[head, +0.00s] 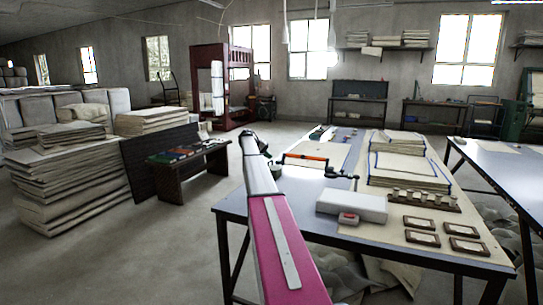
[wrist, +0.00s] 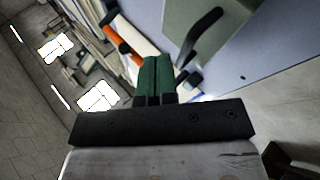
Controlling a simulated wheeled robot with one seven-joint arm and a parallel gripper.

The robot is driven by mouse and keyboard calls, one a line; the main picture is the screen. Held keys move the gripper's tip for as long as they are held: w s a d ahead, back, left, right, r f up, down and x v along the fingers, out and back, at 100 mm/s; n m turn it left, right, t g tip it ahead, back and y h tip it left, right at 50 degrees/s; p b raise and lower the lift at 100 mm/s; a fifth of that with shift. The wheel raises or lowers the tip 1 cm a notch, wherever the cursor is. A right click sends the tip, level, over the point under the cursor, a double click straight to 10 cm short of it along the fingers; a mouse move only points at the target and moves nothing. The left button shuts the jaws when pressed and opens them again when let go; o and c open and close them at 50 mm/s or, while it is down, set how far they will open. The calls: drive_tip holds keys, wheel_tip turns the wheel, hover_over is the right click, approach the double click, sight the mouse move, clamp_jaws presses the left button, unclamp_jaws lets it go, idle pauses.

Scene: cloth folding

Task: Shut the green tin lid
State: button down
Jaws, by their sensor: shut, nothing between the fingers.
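My gripper (wrist: 157,62) shows in the wrist view with its two green fingers together and nothing between them. A grey-green box-like thing (wrist: 190,14), which may be the green tin, is at the top of the wrist view, beyond and to the right of the fingertips. A black curved bar (wrist: 203,33) shows in front of it. I cannot tell how its lid stands. In the head view my pink and grey arm reaches to the table's left edge, and I cannot make out the fingers or the tin clearly there.
The worktable (head: 283,222) carries a tool with an orange handle (head: 305,157), a white box (head: 352,206), stacked cloth (head: 408,165) and several small frames (head: 464,230). A dark bench (head: 178,165) stands left. Open floor (head: 140,240) lies left of the table.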

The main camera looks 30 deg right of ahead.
drive_tip(key=shift+w+a+f, duration=0.55)
drive_tip(key=shift+w+f, duration=0.1)
drive_tip(key=shift+f, duration=0.25)
